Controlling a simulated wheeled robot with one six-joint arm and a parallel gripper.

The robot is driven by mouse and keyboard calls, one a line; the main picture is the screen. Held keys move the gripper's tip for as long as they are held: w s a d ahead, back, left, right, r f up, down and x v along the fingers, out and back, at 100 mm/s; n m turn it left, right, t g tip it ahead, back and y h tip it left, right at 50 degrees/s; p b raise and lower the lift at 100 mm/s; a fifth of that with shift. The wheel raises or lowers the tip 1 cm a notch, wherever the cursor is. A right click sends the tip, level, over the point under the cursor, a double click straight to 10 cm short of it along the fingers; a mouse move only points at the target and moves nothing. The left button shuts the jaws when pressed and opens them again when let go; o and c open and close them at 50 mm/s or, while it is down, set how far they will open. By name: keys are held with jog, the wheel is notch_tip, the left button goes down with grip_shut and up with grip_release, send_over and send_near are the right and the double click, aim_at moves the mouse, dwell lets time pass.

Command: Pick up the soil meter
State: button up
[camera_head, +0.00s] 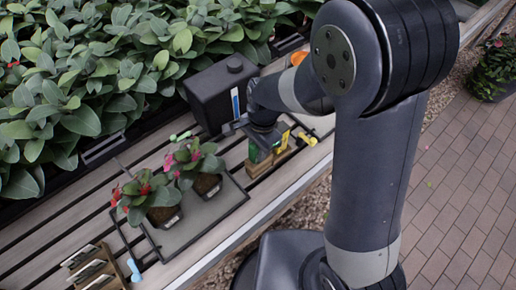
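I cannot make out for certain which thing is the soil meter. A green item (255,152) and a yellow item (282,137) stand upright side by side in a low wooden holder (261,168) on the slatted bench. A separate small yellow item (307,139) lies to the right of them, near the bench's front edge. My gripper (264,138) is right over the green and yellow items, pointing down and partly covering them. Its fingers are too small and dark to show whether they are open or shut, or touching anything.
A dark tank (212,98) stands behind the holder. A tray (222,205) with two potted flowering plants (158,200) is at left. Wooden racks (96,262) are at front left. Dense leafy plants (110,70) line the back.

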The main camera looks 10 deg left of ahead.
jog(key=c, duration=0.4)
